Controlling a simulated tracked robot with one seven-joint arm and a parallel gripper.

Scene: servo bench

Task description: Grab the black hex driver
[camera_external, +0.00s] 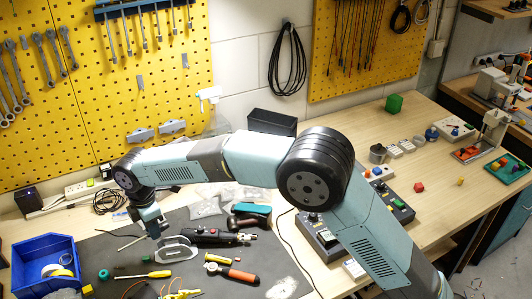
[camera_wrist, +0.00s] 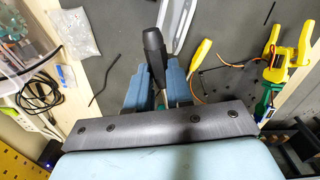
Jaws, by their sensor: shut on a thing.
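The black hex driver (camera_wrist: 153,45) shows in the wrist view as a dark, thick handle between the two blue fingers of my gripper (camera_wrist: 158,92). My gripper is shut on it, and the handle sticks out beyond the fingertips. Its lower end is hidden between the fingers and behind the wrist plate. In the external view my gripper (camera_external: 153,228) is low over the left part of the dark mat, and I cannot clearly make out the driver there.
A blue bin (camera_external: 45,262) stands left of the dark mat (camera_external: 115,262). Yellow clamps (camera_wrist: 290,55) and a thin black hex key (camera_wrist: 102,76) lie around the gripper.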

